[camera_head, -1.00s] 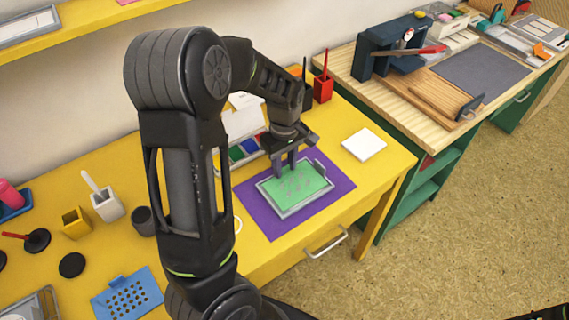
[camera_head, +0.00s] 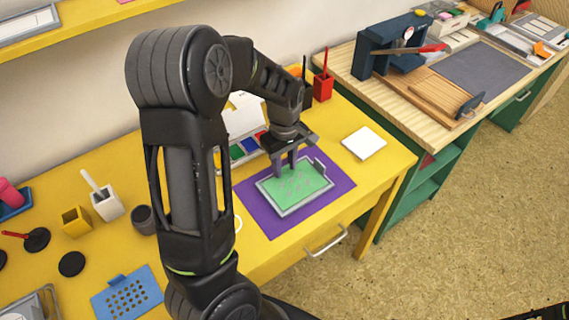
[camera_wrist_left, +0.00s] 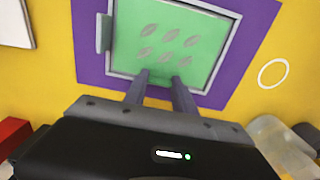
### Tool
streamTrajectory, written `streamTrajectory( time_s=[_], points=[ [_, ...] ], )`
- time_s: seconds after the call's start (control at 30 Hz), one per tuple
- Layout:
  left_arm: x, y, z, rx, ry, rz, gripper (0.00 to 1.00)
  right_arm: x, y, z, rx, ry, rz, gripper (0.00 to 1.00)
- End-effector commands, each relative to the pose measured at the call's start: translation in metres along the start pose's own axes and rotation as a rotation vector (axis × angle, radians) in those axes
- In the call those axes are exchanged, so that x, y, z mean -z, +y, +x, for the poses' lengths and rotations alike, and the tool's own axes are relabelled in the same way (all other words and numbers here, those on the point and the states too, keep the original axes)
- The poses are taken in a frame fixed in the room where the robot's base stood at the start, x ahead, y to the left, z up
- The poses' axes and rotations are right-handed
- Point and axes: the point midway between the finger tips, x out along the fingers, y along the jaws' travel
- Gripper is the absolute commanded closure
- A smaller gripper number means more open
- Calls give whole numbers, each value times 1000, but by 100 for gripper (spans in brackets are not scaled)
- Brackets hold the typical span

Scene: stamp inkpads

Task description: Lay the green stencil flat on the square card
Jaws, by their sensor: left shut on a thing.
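The green stencil (camera_head: 301,187) has several grey leaf shapes and a grey rim with a raised tab at one end. It lies over a purple mat (camera_head: 258,218) on the yellow table, and I cannot tell whether the rim is a separate holder. It also shows in the left wrist view (camera_wrist_left: 165,36). My left gripper (camera_head: 284,169) points down at its back edge, shut on the stencil; in the left wrist view its two fingers (camera_wrist_left: 160,80) meet the near rim. The exact contact is hard to see. The white square card (camera_head: 363,144) lies bare on the table, right of the mat.
A tray of coloured inkpads (camera_head: 243,150) stands behind the gripper, with a red pen cup (camera_head: 323,88) near the back edge. A blue perforated plate (camera_head: 128,297) and small cups stand at left. Yellow table is clear between mat and card.

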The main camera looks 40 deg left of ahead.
Motion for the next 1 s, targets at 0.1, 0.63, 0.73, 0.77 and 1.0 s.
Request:
streamTrajectory(
  time_s=[0.1,0.63,0.73,0.77,1.0],
  points=[
    [0,0,0,0,0,0,64,0,0,0,0,0,0,64],
    [0,0,-1,0,0,0,43,0,0,0,0,0,0,64],
    [0,0,-6,-1,0,0,43,0,0,0,0,0,0,64],
    [0,1,-9,-1,1,0,43,0,0,0,0,0,0,64],
    [0,1,-46,-4,1,0,43,0,-1,-2,0,0,0,64]
  ],
)
